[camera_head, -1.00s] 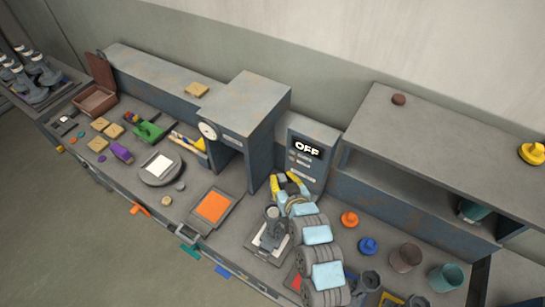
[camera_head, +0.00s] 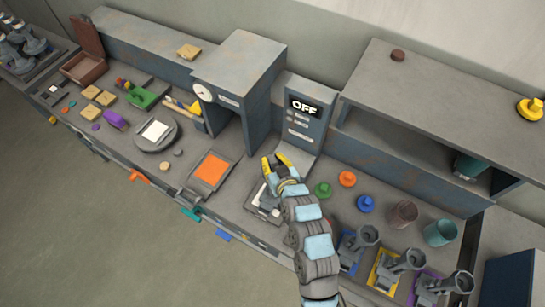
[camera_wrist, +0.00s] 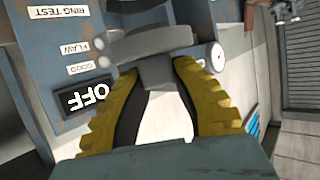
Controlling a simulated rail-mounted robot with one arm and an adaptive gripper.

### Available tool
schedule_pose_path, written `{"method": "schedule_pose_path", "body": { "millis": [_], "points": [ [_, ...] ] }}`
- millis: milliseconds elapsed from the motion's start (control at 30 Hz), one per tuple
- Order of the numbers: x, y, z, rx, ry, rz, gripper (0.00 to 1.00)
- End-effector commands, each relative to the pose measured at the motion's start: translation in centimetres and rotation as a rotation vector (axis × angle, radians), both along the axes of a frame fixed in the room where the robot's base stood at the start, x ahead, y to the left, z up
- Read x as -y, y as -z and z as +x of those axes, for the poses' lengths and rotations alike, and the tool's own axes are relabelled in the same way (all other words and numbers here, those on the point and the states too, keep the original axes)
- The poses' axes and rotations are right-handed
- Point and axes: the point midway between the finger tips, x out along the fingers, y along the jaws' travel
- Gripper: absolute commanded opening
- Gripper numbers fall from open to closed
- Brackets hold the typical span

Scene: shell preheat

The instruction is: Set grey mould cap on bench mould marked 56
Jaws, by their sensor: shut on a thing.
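My gripper (camera_head: 287,166) is in front of the box with the OFF display. In the wrist view, the yellow fingers of my gripper (camera_wrist: 158,72) are shut on the stem of a grey mould cap (camera_wrist: 150,44), whose wide disc shows beyond the fingertips. The cap cannot be made out in the head view. A grey stand with a white plate (camera_head: 262,203) is close to my gripper, partly hidden by my arm. Tilted grey moulds stand on blue (camera_head: 367,236), yellow (camera_head: 408,260) and purple (camera_head: 458,283) bases at the right. No number 56 is legible.
Green (camera_head: 322,190), orange (camera_head: 347,179) and blue (camera_head: 365,203) caps lie right of my gripper. Brown (camera_head: 403,213) and teal (camera_head: 440,232) cups stand farther right. The OFF box (camera_head: 303,118) and grey cabinet (camera_head: 238,75) rise behind. An orange pad (camera_head: 211,170) lies left.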

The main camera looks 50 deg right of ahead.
Motion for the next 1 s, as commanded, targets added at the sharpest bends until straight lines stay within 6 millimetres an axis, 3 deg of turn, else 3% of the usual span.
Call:
{"method": "schedule_pose_path", "body": {
  "millis": [233,1000],
  "points": [
    [0.0,1.7,0.0,0.001,0.000,-0.001,0.00],
    [0.0,1.8,0.0,0.001,0.000,-0.001,0.00]
  ]
}}
